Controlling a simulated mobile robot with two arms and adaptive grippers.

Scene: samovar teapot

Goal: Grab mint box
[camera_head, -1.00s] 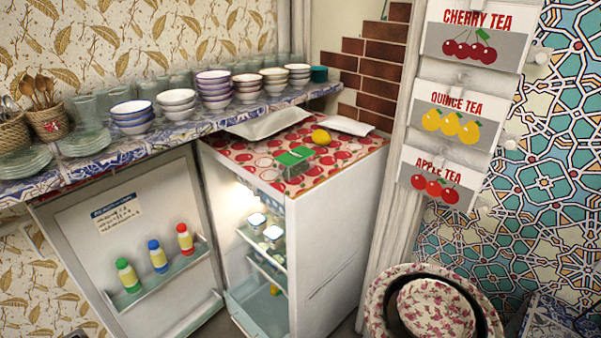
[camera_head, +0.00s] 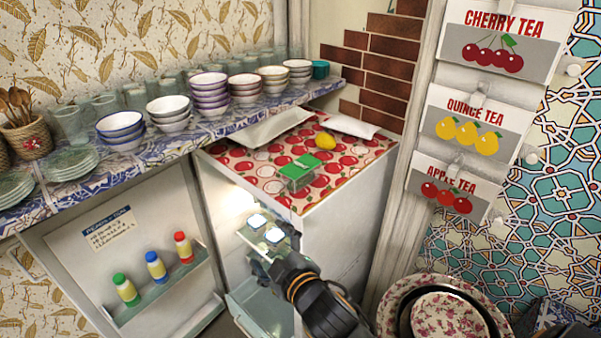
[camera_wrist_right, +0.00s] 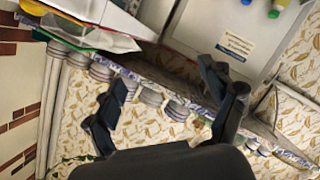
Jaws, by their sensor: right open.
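A small box with a green lid (camera_head: 298,167), which I take for the mint box, sits on the red cherry-patterned cloth (camera_head: 244,168) on top of the fridge. My right gripper (camera_head: 275,250) is in front of the open fridge, below and apart from the box. In the right wrist view my right gripper (camera_wrist_right: 162,74) is open with nothing between its fingers. A green edge (camera_wrist_right: 88,40) shows at the upper left there; I cannot tell whether it is the box. My left gripper is not in view.
A lemon (camera_head: 325,140) and pale trays (camera_head: 262,128) lie on the fridge top. Stacked bowls (camera_head: 208,92) line the tiled shelf (camera_head: 190,130) behind. The open fridge door (camera_head: 70,240) holds several bottles. A patterned round seat (camera_head: 450,315) is at lower right.

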